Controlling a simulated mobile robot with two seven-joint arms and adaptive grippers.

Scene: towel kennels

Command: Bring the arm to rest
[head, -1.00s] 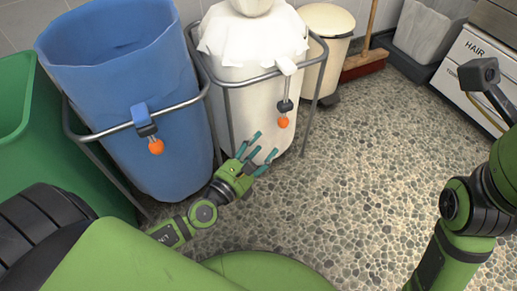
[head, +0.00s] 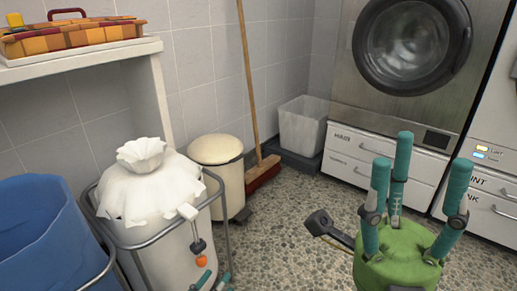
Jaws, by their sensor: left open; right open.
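My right gripper (head: 412,165) stands in front of the machines at the right of the head view. Its green palm faces up, and its several teal fingers point upward, spread apart and empty. My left gripper (head: 212,281) shows only as teal fingertips at the bottom edge, close to the lower front of the white bag. The fingertips are apart with nothing seen between them; the rest of that gripper and its arm are out of view.
A white tied bag (head: 160,190) stands in a metal frame, beside a blue bag (head: 45,235). A cream bin (head: 217,162), a broom (head: 250,80) and a grey tub (head: 301,125) line the wall. A shelf (head: 75,62) holds a checkered basket (head: 70,36).

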